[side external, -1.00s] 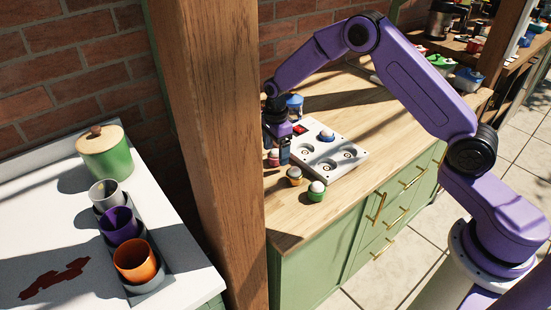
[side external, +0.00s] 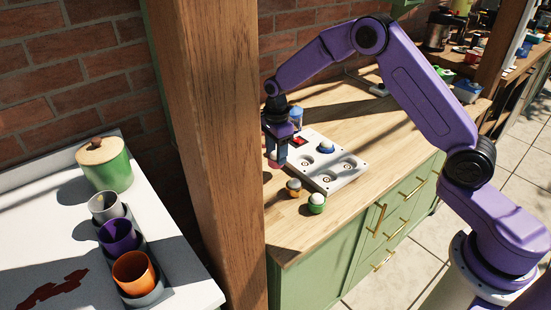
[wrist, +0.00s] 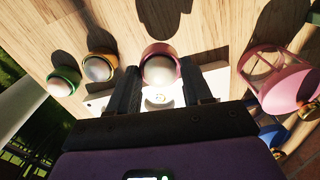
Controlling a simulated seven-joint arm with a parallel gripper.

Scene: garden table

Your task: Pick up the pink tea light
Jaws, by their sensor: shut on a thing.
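The pink tea light (side external: 274,160) with a pale round top is between the fingers of my gripper (side external: 277,148), above the wood worktop left of the white tray. In the wrist view the pink tea light (wrist: 160,66) sits between the two dark fingertips (wrist: 163,84), and my gripper is shut on it. Its shadow lies on the wood beyond it. The orange tea light (side external: 294,187) and the green tea light (side external: 316,203) stand upright on the wood in front of the tray.
The white tray (side external: 340,182) has round hollows, a red panel (side external: 299,141) and a blue tea light (side external: 326,147) in one hollow. A blue lantern (side external: 296,114) stands behind. In the wrist view a pink lantern (wrist: 290,92) is at right. A wooden post (side external: 215,150) stands in the foreground.

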